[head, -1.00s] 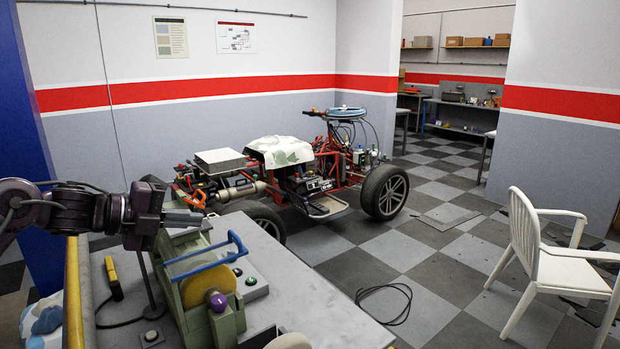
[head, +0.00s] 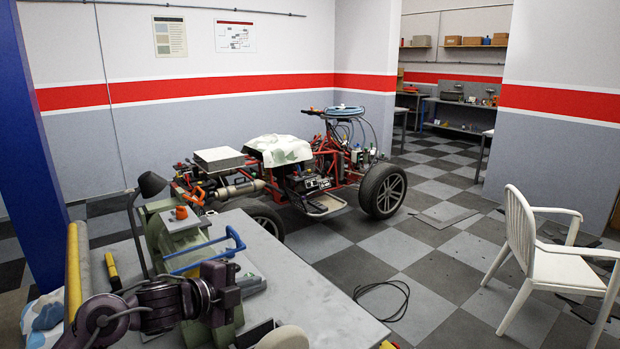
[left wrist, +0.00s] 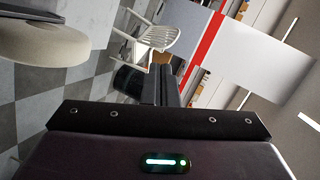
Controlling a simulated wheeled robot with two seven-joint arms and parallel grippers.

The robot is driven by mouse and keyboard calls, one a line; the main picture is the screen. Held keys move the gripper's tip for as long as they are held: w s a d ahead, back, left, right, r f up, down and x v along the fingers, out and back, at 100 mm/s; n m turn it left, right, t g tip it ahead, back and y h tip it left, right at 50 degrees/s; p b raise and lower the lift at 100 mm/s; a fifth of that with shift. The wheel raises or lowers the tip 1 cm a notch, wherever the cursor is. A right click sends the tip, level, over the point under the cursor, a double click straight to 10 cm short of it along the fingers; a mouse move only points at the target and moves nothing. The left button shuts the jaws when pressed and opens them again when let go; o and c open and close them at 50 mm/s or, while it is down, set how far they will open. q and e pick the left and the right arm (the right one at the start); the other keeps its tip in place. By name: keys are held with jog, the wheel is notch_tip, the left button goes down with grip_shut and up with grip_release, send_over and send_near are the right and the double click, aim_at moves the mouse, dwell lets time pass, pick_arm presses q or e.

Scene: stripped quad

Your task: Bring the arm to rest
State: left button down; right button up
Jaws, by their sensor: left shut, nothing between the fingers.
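My left arm comes in low from the left in the head view. Its purple-grey forearm and wrist pass in front of the green bench machine. The left gripper (head: 250,285) points to the right, just above the workbench (head: 310,305). In the left wrist view its two dark fingers (left wrist: 160,86) lie together, shut, with nothing between them. My right gripper is in neither view now.
A green grinder-like machine (head: 165,243) with a blue bar stands close behind the arm. A pale round wheel (head: 285,338) is near the front edge; it also shows in the left wrist view (left wrist: 45,42). A stripped quad (head: 310,175) and white chair (head: 540,250) stand beyond.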

pick_arm(q)
jog(key=s+f+n, duration=0.1)
jog(key=f, duration=0.1)
jog(key=s+d+f+n+y, duration=0.1)
jog(key=f+n, duration=0.1)
jog(key=s+d+f+n+t+y, duration=0.1)
jog(key=s+f+n, duration=0.1)
jog(key=s+a+f+n+g+y, duration=0.25)
jog(key=s+f+n, duration=0.2)
jog(key=s, duration=0.45)
jog(key=s+a+f+n+g+y, duration=0.2)
jog(key=s+a+f+n+g, duration=0.15)
jog(key=s+n, duration=0.4)
jog(key=s+a+f+n+g+y, duration=0.25)
jog(key=s+f+n, duration=0.2)
jog(key=s, duration=0.55)
notch_tip(320, 180, down, 30)
jog(key=s+g, duration=0.1)
jog(key=s, duration=0.1)
jog(key=s+a+f, duration=0.2)
jog(key=s+f, duration=0.7)
jog(key=s+a+f+g, duration=0.1)
jog(key=s+a+f, duration=0.1)
jog(key=s+f, duration=0.7)
jog(key=shift+s+a+f+m, duration=0.2)
jog(key=shift+s+f+m, duration=0.2)
jog(key=shift+s, duration=0.4)
